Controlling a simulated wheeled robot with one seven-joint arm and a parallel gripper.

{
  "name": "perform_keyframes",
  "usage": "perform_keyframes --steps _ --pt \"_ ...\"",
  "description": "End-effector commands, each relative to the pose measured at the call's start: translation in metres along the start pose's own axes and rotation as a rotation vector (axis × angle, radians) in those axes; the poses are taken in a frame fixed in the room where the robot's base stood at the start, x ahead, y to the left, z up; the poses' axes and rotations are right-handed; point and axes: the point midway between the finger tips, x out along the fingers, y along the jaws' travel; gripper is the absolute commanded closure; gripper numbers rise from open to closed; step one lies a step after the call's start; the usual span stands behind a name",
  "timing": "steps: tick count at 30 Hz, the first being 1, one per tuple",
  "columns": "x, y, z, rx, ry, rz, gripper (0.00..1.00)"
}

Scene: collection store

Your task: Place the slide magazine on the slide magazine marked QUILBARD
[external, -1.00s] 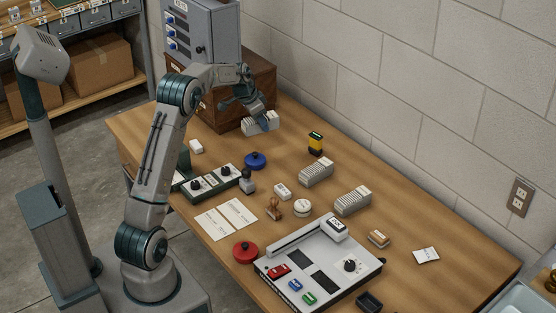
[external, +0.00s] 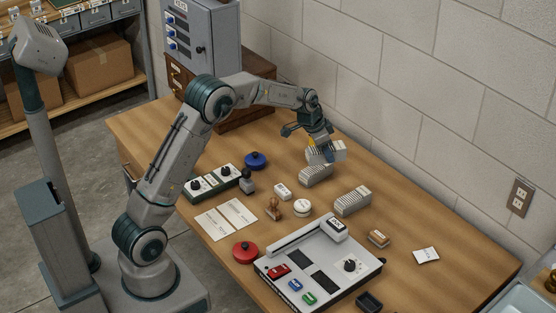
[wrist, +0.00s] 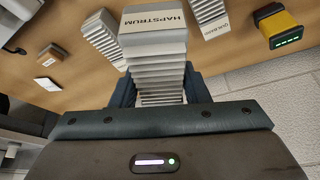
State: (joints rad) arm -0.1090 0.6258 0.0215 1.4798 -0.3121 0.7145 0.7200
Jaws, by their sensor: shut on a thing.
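My gripper (external: 325,150) is shut on a pale grey ribbed slide magazine (external: 343,151), held in the air above the back part of the table. In the wrist view this held magazine (wrist: 153,42) reads HAPSTRUM. The slide magazine marked QUILBARD (wrist: 211,17) lies on the table to its right in the wrist view. In the external view, it appears to be the nearer magazine (external: 315,176), just below the held one in the picture. Another slide magazine (external: 352,201) lies further right; it shows at left in the wrist view (wrist: 101,38), label unreadable.
A yellow and black device (wrist: 281,28) stands near the QUILBARD magazine, towards the wall. The table's right end is mostly clear.

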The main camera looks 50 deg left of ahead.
Motion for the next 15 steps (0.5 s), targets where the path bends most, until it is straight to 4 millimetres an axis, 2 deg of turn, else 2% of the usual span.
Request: perform_keyframes --steps 1,6,10,15 --pt "0.006 -0.014 0.003 -0.005 -0.002 0.000 0.85" --pt "0.026 -0.051 0.012 -0.003 -0.002 0.000 0.85" --pt "0.036 -0.068 0.015 -0.001 0.000 0.000 0.85" --pt "0.043 -0.075 0.018 0.001 0.001 0.001 0.85"
